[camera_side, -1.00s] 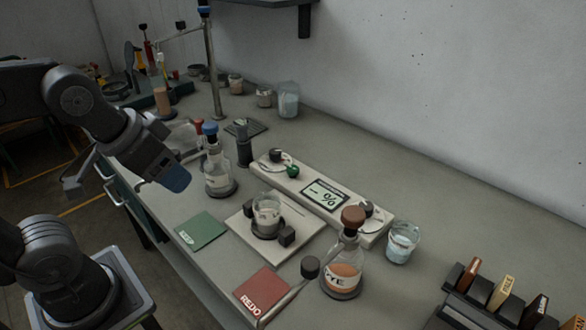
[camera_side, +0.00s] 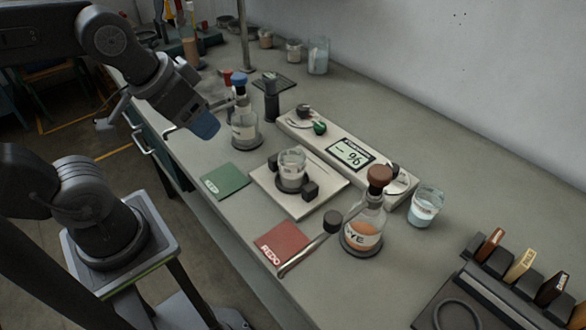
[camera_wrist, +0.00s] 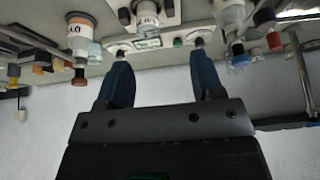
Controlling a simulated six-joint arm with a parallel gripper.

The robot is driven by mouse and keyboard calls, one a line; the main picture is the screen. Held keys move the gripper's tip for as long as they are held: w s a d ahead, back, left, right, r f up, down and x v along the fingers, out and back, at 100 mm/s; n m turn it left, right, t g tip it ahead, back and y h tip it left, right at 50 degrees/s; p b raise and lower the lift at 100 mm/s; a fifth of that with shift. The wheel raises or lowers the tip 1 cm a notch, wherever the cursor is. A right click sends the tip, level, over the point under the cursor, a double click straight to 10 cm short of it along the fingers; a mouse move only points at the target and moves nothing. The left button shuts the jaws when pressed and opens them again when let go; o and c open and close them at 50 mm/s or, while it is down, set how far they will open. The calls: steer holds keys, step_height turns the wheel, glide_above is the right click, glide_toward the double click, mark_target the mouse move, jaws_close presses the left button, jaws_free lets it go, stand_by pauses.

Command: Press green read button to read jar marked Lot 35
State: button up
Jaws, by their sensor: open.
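The green button (camera_side: 320,128) is a small round knob near the far-left end of a long pale panel. The wrist view also shows it (camera_wrist: 178,42). The panel's display (camera_side: 351,156) reads a dash and a percent sign. A clear glass jar (camera_side: 291,172) stands upright on a pale square plate (camera_side: 313,202) between dark blocks; its lot mark is not readable. My gripper (camera_side: 204,126) is in the air left of the blue-capped bottle, well apart from the button. In the wrist view its blue fingers (camera_wrist: 163,82) are spread and empty.
A blue-capped bottle (camera_side: 245,132) and a dark cylinder (camera_side: 271,106) stand left of the panel. A brown-stoppered bottle (camera_side: 362,232) and a beaker (camera_side: 425,208) stand at its right end. Green (camera_side: 226,181) and red (camera_side: 281,246) mats lie along the front edge.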

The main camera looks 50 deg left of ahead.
jaws_close()
stand_by(0.6)
stand_by(1.2)
